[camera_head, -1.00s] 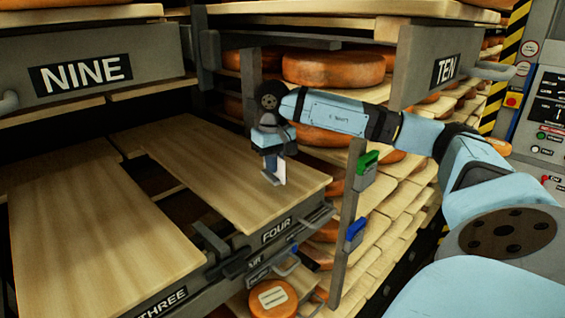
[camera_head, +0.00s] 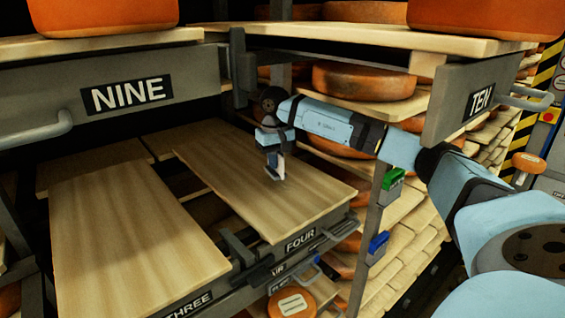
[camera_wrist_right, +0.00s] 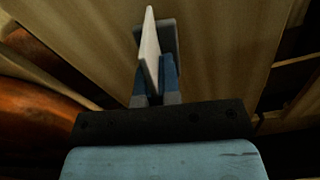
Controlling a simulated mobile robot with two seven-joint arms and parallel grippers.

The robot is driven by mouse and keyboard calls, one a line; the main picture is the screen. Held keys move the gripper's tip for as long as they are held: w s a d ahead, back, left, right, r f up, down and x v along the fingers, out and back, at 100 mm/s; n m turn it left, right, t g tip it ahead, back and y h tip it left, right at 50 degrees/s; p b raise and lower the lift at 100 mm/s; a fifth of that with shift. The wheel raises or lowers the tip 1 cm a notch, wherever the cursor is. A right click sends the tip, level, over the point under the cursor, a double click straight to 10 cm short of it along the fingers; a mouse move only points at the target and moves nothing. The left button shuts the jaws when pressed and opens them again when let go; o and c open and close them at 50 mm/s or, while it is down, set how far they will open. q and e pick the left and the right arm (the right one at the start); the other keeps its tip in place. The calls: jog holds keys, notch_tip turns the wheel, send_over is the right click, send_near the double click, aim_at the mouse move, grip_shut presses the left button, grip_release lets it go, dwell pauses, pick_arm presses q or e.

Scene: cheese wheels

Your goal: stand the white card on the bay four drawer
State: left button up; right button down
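The bay four drawer is a wooden board (camera_head: 235,160) behind a grey front labelled FOUR (camera_head: 300,242). My right gripper (camera_head: 275,174) points down over this board, set back from its front edge. It is shut on the white card (camera_wrist_right: 149,52), which shows nearly edge-on between the fingers in the right wrist view. In the head view only a small pale piece of the card (camera_head: 281,166) shows. I cannot tell whether the card touches the board. My left gripper is not in view.
The drawer labelled THREE (camera_head: 125,240) lies to the left, its board bare. Drawers NINE (camera_head: 128,93) and TEN (camera_head: 480,100) hang above. Cheese wheels (camera_head: 365,82) fill shelves behind. Green (camera_head: 393,180) and blue (camera_head: 377,245) parts sit on the post at right.

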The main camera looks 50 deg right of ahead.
aim_at(268, 166)
jog(key=w, duration=0.3)
jog(key=shift+w+d, duration=0.15)
jog(key=shift+w, duration=0.1)
jog(key=shift+s+f+b, duration=0.1)
jog(key=shift+f+b, duration=0.35)
jog(key=shift+f, duration=0.65)
jog(key=shift+d+f, duration=0.1)
jog(key=shift+f, duration=0.3)
jog(key=c, duration=1.2)
grip_release()
jog(key=shift+c, duration=0.2)
